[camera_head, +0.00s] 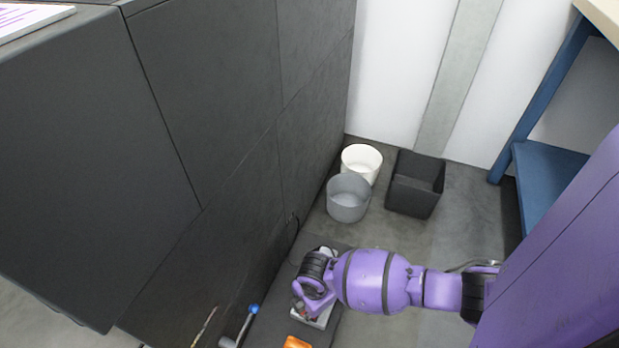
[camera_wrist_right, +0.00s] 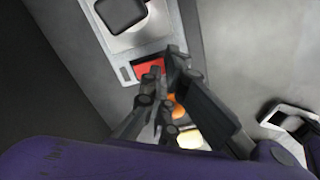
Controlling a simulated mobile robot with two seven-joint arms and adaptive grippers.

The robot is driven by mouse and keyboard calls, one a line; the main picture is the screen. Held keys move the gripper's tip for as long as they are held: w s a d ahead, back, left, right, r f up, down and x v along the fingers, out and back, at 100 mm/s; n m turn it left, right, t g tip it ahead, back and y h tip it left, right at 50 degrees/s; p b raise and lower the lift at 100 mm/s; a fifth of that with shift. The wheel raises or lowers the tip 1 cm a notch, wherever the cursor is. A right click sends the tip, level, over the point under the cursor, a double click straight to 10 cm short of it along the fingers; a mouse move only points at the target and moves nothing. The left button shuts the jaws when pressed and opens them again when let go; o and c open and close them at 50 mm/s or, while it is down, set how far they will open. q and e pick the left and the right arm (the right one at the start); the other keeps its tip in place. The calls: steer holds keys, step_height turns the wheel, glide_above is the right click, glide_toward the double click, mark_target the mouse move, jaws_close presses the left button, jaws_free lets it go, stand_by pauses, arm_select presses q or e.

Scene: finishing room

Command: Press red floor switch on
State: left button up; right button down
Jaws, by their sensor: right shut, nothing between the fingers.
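The red switch (camera_wrist_right: 150,67) sits in a light grey floor unit in the right wrist view, with a dark square part (camera_wrist_right: 122,12) farther up the same unit. My right gripper (camera_wrist_right: 165,62) is shut and empty, its fingertips at the switch and covering part of it. I cannot tell whether they touch it. In the head view the floor unit (camera_head: 325,318) lies on the floor, mostly hidden under my right wrist and gripper (camera_head: 304,309). I cannot tell the switch's position. My left gripper is not in view.
A dark cabinet wall (camera_head: 200,120) runs close along the left. An orange object (camera_head: 297,342) and a blue-tipped grey object (camera_head: 236,335) lie near the unit. A grey bin (camera_head: 348,200), white bin (camera_head: 361,160) and black bin (camera_head: 412,190) stand beyond. A blue shelf (camera_head: 545,175) is at right.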

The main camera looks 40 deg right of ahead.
steer(key=shift+f+b, duration=0.6)
steer(key=shift+f, duration=0.5)
stand_by(0.5)
step_height(320, 180, up, 2)
steer(key=shift+p, duration=0.85)
step_height(320, 180, up, 2)
steer(key=shift+p, duration=0.85)
steer(key=shift+r+p, duration=1.4)
steer(key=shift+r, duration=0.2)
steer(key=shift+f, duration=0.1)
